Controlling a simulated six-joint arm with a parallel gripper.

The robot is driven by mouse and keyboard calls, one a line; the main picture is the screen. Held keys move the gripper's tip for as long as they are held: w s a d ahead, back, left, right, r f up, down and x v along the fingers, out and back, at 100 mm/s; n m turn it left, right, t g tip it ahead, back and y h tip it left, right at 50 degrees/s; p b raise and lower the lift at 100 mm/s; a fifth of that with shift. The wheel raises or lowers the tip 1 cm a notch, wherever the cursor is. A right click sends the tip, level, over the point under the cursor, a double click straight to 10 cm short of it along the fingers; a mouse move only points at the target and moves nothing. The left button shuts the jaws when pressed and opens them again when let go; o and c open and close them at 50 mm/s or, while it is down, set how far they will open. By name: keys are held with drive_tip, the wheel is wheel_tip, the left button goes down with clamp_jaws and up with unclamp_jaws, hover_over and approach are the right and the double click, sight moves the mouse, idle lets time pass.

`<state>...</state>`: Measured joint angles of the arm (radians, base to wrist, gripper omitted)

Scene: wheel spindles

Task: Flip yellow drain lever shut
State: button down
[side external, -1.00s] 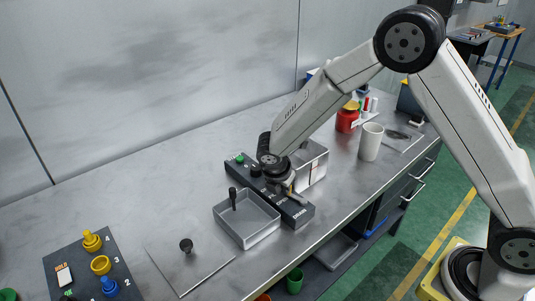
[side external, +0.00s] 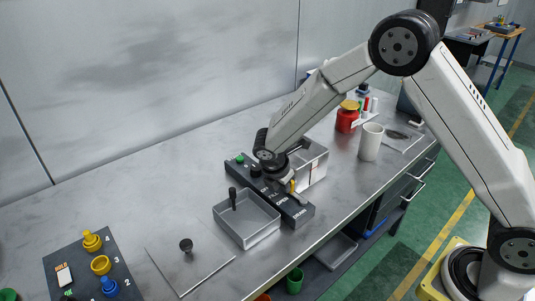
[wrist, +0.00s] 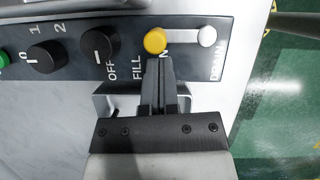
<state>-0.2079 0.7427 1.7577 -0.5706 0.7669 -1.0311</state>
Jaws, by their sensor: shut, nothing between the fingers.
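The yellow lever knob (wrist: 155,42) sits at the left end of a pale bar on the dark control panel (wrist: 188,22). A whitish round end (wrist: 207,36) is at the bar's right, above the DRAIN label. FILL is printed to the knob's lower left. My gripper (wrist: 159,60) is shut and empty, its tips just below the knob in the wrist view; I cannot tell whether they touch it. In the side view a bit of yellow (side external: 292,186) shows beside my gripper (side external: 301,199), low over the panel's right part.
Black dials (wrist: 97,44) and a green button (wrist: 3,59) are on the same panel. An open metal tray (side external: 247,238) stands in front of the panel, a metal box (side external: 318,168) behind. A white mug (side external: 370,142) and red jar (side external: 347,121) stand farther right.

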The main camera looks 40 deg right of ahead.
drive_tip(key=shift+s+a, duration=0.1)
drive_tip(key=shift+a, duration=0.45)
drive_tip(key=a, duration=0.3)
drive_tip(key=shift+s, duration=0.25)
drive_tip(key=v, duration=1)
drive_tip(key=shift+s+d, duration=0.15)
drive_tip(key=s+d+m+t+y, duration=0.1)
drive_tip(key=s+d+m+y, duration=0.1)
drive_tip(key=s+d+m, duration=0.3)
drive_tip(key=s+d+f+m+t+y, duration=0.1)
drive_tip(key=s+d+m, duration=0.4)
drive_tip(key=s+m, duration=0.6)
drive_tip(key=m+y, duration=0.1)
drive_tip(key=m, duration=0.2)
drive_tip(key=shift+s+d, duration=0.2)
drive_tip(key=shift+s, duration=0.15)
